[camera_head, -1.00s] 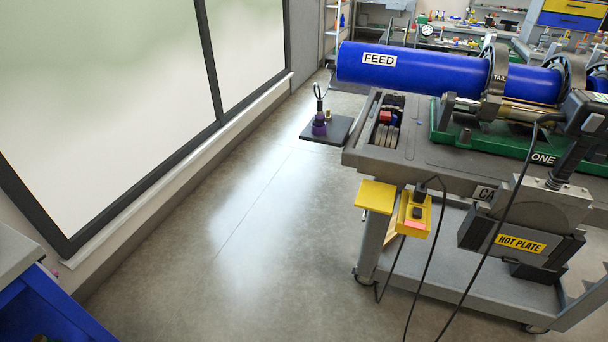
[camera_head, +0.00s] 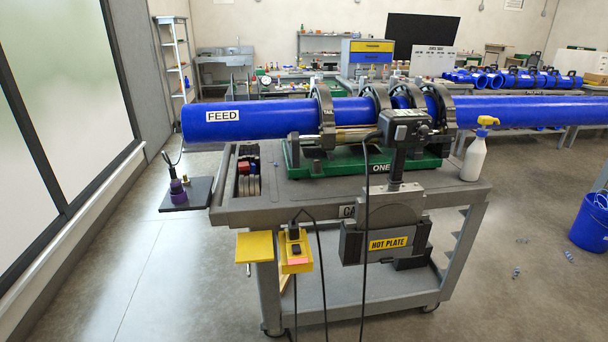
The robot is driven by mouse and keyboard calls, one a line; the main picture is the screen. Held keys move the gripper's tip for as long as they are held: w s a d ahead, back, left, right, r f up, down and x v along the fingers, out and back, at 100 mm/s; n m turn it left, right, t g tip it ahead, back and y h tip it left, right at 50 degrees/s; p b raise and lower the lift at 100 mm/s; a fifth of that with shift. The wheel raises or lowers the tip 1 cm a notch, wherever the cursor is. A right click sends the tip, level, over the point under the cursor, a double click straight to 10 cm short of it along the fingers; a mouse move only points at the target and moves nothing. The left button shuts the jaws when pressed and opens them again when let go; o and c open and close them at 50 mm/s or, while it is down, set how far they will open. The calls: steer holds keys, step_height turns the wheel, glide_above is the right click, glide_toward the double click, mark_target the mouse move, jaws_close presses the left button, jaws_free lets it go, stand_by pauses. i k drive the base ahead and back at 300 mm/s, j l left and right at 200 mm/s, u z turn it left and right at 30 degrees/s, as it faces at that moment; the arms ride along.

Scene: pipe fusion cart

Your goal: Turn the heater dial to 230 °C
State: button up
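The heater (camera_head: 386,225) hangs at the near side of the cart, with a "HOT PLATE" label on its lower body. Its dark handle and head (camera_head: 405,128) rise above the cart top, with a cable running down from the head. I cannot make out the dial or its setting at this size. My gripper is not in view.
The grey cart (camera_head: 460,190) carries a green clamp base and a long blue pipe marked FEED (camera_head: 225,122). A spray bottle (camera_head: 475,158) stands at its right. A yellow outlet box (camera_head: 296,254) is on its front.

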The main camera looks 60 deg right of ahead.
mark_target(423, 130)
steer(key=z, duration=1.55)
